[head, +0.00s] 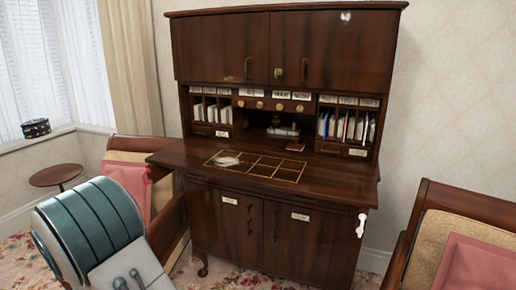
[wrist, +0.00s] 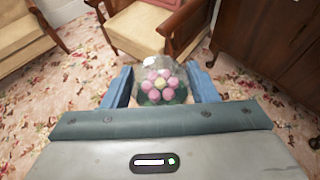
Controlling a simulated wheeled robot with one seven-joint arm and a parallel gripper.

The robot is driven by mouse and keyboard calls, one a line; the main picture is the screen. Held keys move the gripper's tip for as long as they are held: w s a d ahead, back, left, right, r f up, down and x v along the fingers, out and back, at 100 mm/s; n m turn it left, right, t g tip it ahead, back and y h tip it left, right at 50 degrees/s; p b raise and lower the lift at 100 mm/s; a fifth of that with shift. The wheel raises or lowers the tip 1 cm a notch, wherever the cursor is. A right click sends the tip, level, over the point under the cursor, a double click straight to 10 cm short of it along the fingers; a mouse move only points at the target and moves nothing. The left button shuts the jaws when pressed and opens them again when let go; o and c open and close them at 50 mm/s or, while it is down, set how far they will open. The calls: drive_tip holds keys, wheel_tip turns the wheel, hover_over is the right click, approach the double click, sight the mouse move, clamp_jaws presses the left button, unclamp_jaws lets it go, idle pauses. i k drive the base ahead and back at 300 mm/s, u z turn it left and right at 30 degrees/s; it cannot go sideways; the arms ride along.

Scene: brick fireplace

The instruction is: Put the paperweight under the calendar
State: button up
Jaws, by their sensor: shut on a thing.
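The paperweight (wrist: 160,85) is a clear glass dome with pink flowers and a yellowish one inside. In the wrist view it sits between the blue fingers of my gripper (wrist: 161,76), which is shut on it and holds it above the floor. My gripper does not show in the head view. White lettered cards (head: 281,94), perhaps the calendar, stand in a row in the middle of the dark wooden desk cabinet (head: 330,183), under the upper doors. Their text is too small to read surely. Below them are small round knobs and an open cubby (head: 258,120).
The desktop has a gold-lined grid (head: 262,166) with a pale shiny object (head: 226,161) at its left. A dark object (head: 283,129) stands in the cubby. Papers fill slots on both sides. Chairs stand left (head: 130,155) and right (head: 437,235) of the desk.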

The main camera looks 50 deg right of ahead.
sight(253, 143)
drive_tip(key=i, duration=1.05)
drive_tip(key=z, duration=3.6)
drive_tip(key=k, duration=0.35)
drive_tip(key=u, duration=0.85)
